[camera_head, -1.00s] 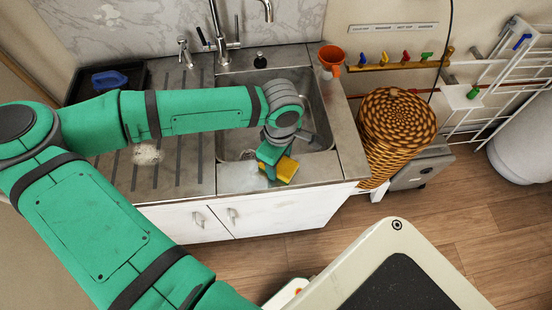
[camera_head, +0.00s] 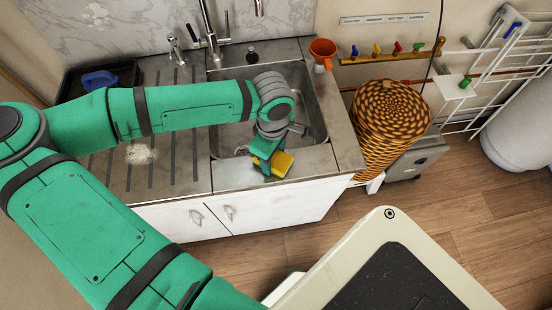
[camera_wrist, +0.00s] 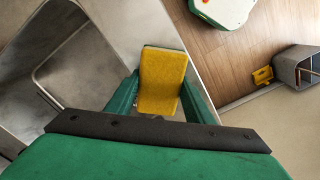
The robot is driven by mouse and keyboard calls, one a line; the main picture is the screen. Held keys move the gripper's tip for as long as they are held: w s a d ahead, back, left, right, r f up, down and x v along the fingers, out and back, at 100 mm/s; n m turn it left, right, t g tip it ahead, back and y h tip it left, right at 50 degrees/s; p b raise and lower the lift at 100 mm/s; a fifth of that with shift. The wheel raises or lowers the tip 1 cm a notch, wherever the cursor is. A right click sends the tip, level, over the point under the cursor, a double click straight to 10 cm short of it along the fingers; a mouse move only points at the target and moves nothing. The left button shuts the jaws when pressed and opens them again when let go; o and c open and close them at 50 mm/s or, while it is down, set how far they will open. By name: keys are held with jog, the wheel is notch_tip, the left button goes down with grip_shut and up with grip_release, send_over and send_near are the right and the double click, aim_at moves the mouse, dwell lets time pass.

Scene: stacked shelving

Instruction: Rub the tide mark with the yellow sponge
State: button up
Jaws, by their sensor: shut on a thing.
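The yellow sponge (camera_head: 281,164) is between the fingers of my gripper (camera_head: 267,166), over the front ledge of the sink. In the wrist view the sponge (camera_wrist: 163,75) sticks out between the two green fingers of my gripper (camera_wrist: 157,97), which are shut on its sides. The sponge is at or just above the ledge; I cannot tell whether it touches. The ledge (camera_head: 232,178) left of the sponge looks plain grey, and no clear tide mark shows there. Any mark under the sponge or gripper is hidden.
The sink basin (camera_head: 309,112) lies behind my gripper, with the tap (camera_head: 212,38) at the back. A pale speckled clump (camera_head: 140,154) lies on the ribbed drainboard. An orange funnel (camera_head: 323,50) stands at the back right, and a tall wicker basket (camera_head: 391,120) stands right of the counter.

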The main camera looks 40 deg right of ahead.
jog(key=shift+w+f, duration=0.15)
jog(key=shift+w, duration=0.55)
jog(key=shift+s, duration=1.55)
jog(key=shift+w, duration=1.6)
jog(key=shift+s+a, duration=0.5)
jog(key=shift+s, duration=0.35)
jog(key=shift+s+a, duration=0.45)
jog(key=shift+s, duration=0.4)
jog(key=shift+w+a, duration=0.1)
jog(key=shift+w, duration=1.55)
jog(key=shift+s+d, duration=0.2)
jog(key=shift+s, duration=1.45)
jog(key=shift+w+a, duration=0.1)
jog(key=shift+w, duration=1.65)
jog(key=shift+s, duration=1.7)
